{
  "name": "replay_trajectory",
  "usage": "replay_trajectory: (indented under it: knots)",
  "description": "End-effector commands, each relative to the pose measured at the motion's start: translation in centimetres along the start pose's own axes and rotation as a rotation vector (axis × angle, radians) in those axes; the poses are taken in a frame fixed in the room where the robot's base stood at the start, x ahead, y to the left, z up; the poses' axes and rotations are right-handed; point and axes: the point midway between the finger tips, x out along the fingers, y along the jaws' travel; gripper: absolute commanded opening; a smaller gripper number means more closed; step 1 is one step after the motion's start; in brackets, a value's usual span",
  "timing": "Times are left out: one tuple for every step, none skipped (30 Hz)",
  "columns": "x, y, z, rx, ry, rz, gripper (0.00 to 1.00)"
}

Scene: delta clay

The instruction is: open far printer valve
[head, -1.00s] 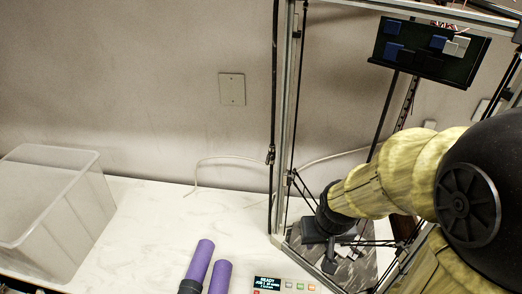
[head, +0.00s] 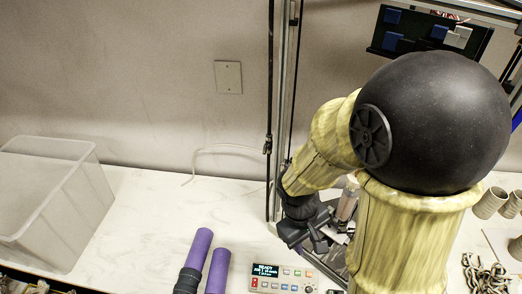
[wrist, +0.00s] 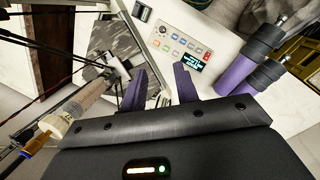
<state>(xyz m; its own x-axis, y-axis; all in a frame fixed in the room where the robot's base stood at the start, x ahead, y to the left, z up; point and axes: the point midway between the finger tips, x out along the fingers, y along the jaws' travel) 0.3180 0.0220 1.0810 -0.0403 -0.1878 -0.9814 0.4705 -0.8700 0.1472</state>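The delta printer shows in the head view as a metal frame (head: 287,75), with my arm reaching in front of it. A clear tube with pinkish contents (head: 347,204) hangs inside it, partly behind my arm. In the wrist view this tube (wrist: 88,98) lies left of the fingers, with a pale cap and an orange and blue fitting (wrist: 38,141) at its end. I cannot clearly make out the far valve or its handle.
A control box with a lit display (head: 282,279) sits on the white table. Two purple cylinders (head: 196,250) lie left of it. A clear plastic bin (head: 60,205) stands far left. Beige cups (head: 490,203) and a coiled chain (head: 483,272) are at right. Table between bin and cylinders is clear.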

Motion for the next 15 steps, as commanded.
replay_trajectory:
  knots:
    - [0.0, -0.5, 0.2, -0.110, -0.064, 0.041, 0.30]
    - [0.0, -0.6, 0.3, -0.172, -0.101, 0.070, 0.30]
    - [0.0, -0.7, 0.4, -0.253, -0.150, 0.112, 0.30]
    - [-0.1, -0.7, 0.4, -0.313, -0.185, 0.146, 0.30]
    - [-0.1, -0.7, 0.3, -0.372, -0.219, 0.182, 0.30]
    - [-0.3, -0.6, 0.2, -0.450, -0.264, 0.234, 0.30]
    - [-0.5, -0.6, 0.0, -0.506, -0.296, 0.275, 0.30]
    - [-0.8, -0.5, -0.2, -0.563, -0.327, 0.319, 0.30]
    - [-1.1, -0.4, -0.7, -0.637, -0.366, 0.380, 0.30]
    - [-1.5, -0.4, -1.0, -0.692, -0.395, 0.428, 0.30]
    - [-1.8, -0.4, -1.5, -0.745, -0.421, 0.479, 0.30]
    - [-2.4, -0.4, -2.2, -0.813, -0.454, 0.549, 0.30]
    - [-2.9, -0.5, -2.8, -0.864, -0.478, 0.605, 0.30]
    - [-3.4, -0.7, -3.5, -0.913, -0.500, 0.663, 0.30]
    - [-4.1, -1.0, -4.5, -0.977, -0.525, 0.742, 0.30]
